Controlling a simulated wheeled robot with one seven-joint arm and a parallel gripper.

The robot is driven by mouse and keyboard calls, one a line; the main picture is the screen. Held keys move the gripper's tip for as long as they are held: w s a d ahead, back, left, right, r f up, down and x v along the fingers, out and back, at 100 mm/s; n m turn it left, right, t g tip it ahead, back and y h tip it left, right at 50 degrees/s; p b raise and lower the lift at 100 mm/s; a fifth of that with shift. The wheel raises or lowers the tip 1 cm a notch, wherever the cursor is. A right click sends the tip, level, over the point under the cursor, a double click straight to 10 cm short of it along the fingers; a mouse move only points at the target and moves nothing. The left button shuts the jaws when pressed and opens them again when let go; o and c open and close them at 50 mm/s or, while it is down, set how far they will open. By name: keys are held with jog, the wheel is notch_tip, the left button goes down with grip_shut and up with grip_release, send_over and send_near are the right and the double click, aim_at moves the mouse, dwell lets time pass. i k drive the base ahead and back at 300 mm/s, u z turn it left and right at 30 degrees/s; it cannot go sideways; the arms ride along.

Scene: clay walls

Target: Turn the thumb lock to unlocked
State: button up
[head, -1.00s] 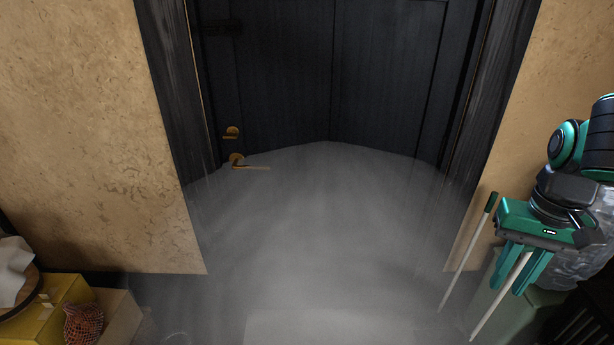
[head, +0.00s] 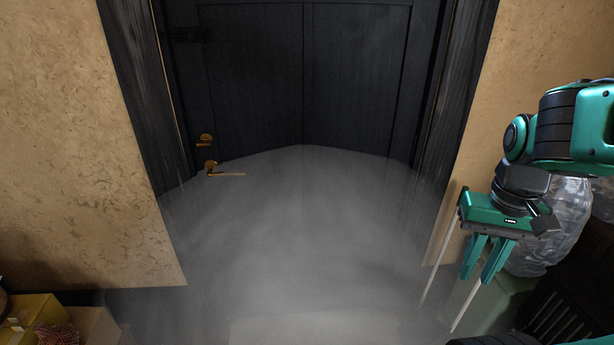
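The thumb lock (head: 205,139) is a small brass piece on the left side of the dark door (head: 300,80). It sits just above a brass lever handle (head: 224,173). The lock is too small in view to tell which way its thumb turn is set. My gripper (head: 481,275) is at the right of the head view, far from the lock. Its two green fingers point down and stand apart, with nothing seen between them.
Clay walls (head: 60,160) flank the dark door frame. Yellow and brown boxes (head: 35,312) stand at the lower left. A clear plastic-wrapped thing (head: 560,225) and a green bin (head: 500,305) stand at the right, with thin pale sticks near my gripper. The grey floor (head: 300,230) before the door is clear.

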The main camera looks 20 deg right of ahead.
aim_at(205, 143)
jog(key=k, duration=1.3)
jog(key=u, duration=0.7)
jog(key=i, duration=1.65)
jog(key=z, duration=0.4)
